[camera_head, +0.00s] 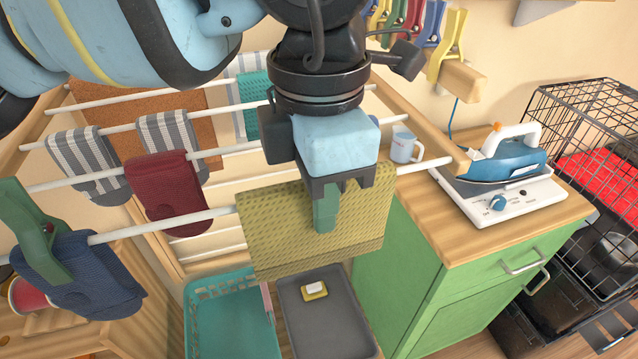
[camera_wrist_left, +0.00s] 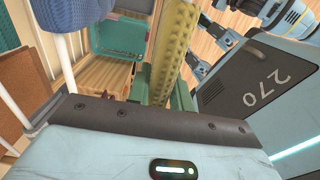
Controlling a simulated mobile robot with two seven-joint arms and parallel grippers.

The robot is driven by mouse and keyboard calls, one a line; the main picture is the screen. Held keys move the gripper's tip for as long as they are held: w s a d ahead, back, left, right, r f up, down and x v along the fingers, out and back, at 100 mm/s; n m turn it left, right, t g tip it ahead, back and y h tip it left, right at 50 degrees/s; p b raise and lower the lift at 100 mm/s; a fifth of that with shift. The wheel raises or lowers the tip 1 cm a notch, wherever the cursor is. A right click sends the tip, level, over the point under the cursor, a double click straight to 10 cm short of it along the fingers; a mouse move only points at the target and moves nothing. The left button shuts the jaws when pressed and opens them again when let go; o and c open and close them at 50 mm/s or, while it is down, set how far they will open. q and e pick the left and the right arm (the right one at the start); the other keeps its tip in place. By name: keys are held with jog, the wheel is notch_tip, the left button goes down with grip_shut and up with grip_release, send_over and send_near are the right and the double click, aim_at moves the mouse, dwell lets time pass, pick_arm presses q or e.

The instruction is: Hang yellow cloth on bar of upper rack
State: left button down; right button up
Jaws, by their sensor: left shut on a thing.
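The yellow cloth (camera_head: 270,240) lies over the front white bar (camera_head: 165,226) of the wooden drying rack and hangs down in front. The bar comes out at both ends of the cloth's top edge. My left gripper (camera_head: 326,212) is over the cloth's upper middle, shut on it, with green tips against it. In the left wrist view the cloth (camera_wrist_left: 188,48) is a narrow strip between green pieces of the left gripper (camera_wrist_left: 166,92). Blue-grey and dark parts at that view's upper right seem mine; my right gripper's jaws cannot be made out.
A red sock (camera_head: 165,190), striped socks (camera_head: 90,155) and a blue sock (camera_head: 80,275) with a green clothespin (camera_head: 35,235) hang left. Below are a teal basket (camera_head: 228,325) and grey tray (camera_head: 330,318). An iron (camera_head: 505,155) and mug (camera_head: 405,145) stand on the green cabinet.

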pick_arm(q)
jog(key=c, duration=1.2)
grip_release()
jog(key=shift+o, duration=0.2)
jog(key=shift+r, duration=0.1)
notch_tip(320, 180, up, 8)
jog(key=shift+f, duration=0.15)
